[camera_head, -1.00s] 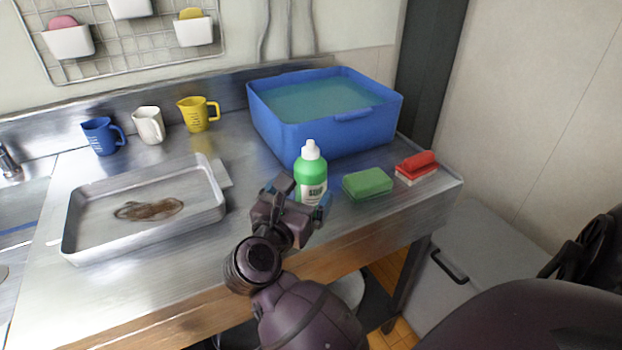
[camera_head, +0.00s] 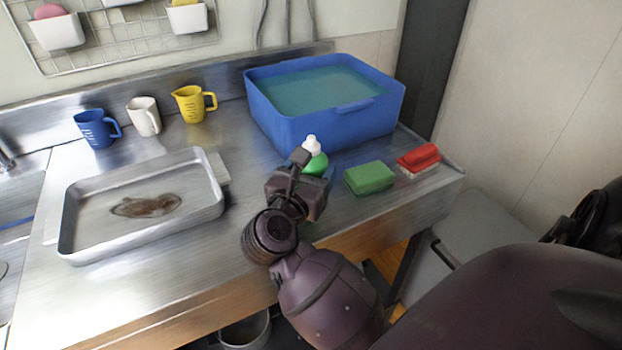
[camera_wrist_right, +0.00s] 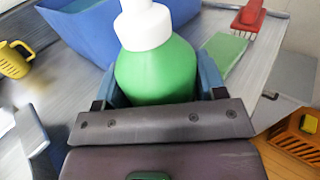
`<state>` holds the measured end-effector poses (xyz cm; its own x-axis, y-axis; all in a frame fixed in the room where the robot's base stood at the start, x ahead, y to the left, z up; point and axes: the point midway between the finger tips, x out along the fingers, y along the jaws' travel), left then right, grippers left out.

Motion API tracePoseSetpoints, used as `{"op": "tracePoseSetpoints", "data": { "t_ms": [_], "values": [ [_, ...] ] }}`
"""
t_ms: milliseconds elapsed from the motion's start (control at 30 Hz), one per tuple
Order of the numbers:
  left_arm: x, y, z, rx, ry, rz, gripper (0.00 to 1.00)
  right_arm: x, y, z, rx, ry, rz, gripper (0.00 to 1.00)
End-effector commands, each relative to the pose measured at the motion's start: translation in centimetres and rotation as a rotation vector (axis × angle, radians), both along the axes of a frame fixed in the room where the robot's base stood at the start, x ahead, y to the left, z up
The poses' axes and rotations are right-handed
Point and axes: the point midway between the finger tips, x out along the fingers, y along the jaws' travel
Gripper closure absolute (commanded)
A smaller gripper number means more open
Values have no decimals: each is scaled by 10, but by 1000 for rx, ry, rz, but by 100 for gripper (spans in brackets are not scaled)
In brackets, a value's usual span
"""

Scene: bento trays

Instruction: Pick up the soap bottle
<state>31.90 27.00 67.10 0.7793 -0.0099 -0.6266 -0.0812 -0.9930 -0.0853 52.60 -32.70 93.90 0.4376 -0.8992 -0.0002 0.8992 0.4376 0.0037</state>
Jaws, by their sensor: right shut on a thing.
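The soap bottle (camera_head: 316,163) is green with a white cap and stands upright on the metal counter, in front of the blue basin. My right gripper (camera_head: 312,180) is around its body and hides most of it in the head view. In the right wrist view the bottle (camera_wrist_right: 157,75) fills the space between the blue-grey fingers of my right gripper (camera_wrist_right: 160,90), which is shut on it. The bottle's base is hidden, so I cannot tell whether it touches the counter. My left gripper is not in view.
The blue basin (camera_head: 290,130) of water stands behind. A green sponge (camera_head: 370,178) and a red brush (camera_head: 418,156) lie to the right. A metal tray (camera_head: 85,250) with a brown stain lies left. Blue (camera_head: 97,129), white (camera_head: 144,117) and yellow (camera_head: 189,104) cups stand at the back.

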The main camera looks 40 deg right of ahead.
Motion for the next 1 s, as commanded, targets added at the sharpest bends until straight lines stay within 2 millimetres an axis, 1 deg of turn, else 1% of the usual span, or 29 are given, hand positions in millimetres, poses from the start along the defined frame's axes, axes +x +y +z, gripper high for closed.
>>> {"op": "tracePoseSetpoints", "data": {
  "t_ms": [33, 100, 333, 467, 567, 667, 833, 1000],
  "values": [
    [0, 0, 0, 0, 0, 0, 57, 0, 0, 0, 0, -1, 0, 61],
    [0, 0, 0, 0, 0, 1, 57, 0, 0, 1, 0, -1, 0, 69],
    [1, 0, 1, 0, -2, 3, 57, 0, 0, 2, 0, -2, 0, 69],
    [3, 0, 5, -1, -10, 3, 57, 0, 0, 12, 0, -7, 1, 69],
    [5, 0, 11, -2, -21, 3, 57, 0, 0, 28, 1, -11, 1, 69],
    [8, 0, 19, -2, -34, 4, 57, 0, 0, 50, 4, -15, 0, 69],
    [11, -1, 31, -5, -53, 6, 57, -1, 1, 96, 3, -17, 1, 69],
    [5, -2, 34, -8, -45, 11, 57, -1, 0, 139, 2, -16, 0, 69]
  ]
}}
